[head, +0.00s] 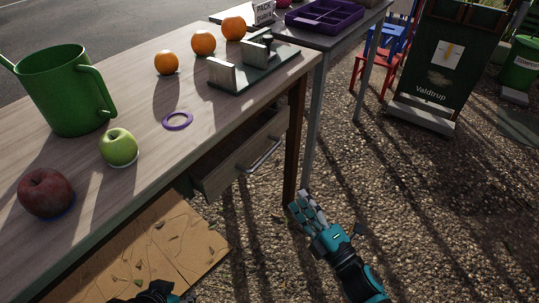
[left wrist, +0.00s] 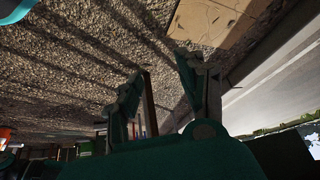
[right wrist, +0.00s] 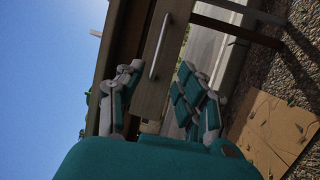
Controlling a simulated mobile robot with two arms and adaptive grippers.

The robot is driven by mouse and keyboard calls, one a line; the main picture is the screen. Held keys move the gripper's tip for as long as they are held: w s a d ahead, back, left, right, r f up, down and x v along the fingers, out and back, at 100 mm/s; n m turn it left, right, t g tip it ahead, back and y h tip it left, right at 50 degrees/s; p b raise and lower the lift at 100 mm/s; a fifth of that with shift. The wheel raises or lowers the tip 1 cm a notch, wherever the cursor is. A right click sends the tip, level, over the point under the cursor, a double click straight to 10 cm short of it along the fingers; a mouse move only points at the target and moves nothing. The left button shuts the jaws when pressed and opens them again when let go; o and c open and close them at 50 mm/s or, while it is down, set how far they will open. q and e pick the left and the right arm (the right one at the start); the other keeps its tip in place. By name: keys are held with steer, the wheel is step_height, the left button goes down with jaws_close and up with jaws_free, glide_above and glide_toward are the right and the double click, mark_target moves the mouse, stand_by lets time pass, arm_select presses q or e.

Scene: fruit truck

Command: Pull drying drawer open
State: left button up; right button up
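The wooden drawer (head: 240,158) sits under the tabletop, with a metal bar handle (head: 264,154) on its front. Whether it stands slightly out is hard to tell. In the right wrist view the drawer front (right wrist: 152,88) and the handle (right wrist: 160,46) show upright, ahead of the fingers. My right gripper (head: 303,206) is open and empty, below and to the right of the handle, apart from it. Its spread fingers also show in the right wrist view (right wrist: 158,88). My left gripper (left wrist: 163,85) is open and empty; only part of its arm shows at the bottom of the head view.
The table (head: 100,210) carries a green watering can (head: 68,90), a green apple (head: 118,147), a red apple (head: 46,192), several oranges, a purple ring (head: 177,121) and a metal holder (head: 250,72). Cardboard (head: 150,245) lies below. A table leg (head: 295,130) stands beside the drawer.

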glide_toward(268, 153)
steer(key=x, duration=0.2)
arm_select(q)
steer(key=w+d+r+t+h+b, duration=0.1)
steer(key=w+d+r+t, duration=0.1)
steer(key=w, duration=0.5)
steer(key=shift+d+r+t+b, duration=0.2)
steer(key=shift+r+t+b, duration=0.1)
steer(key=shift+r+t, duration=0.75)
arm_select(e)
steer(key=shift+f+x, duration=0.2)
steer(key=shift+x, duration=1.8)
steer(key=shift+f+x, duration=0.2)
steer(key=shift+x, duration=1.8)
arm_select(q)
steer(key=shift+f, duration=0.15)
arm_select(e)
steer(key=shift+a, duration=0.1)
steer(key=shift+c, duration=0.2)
jaws_close()
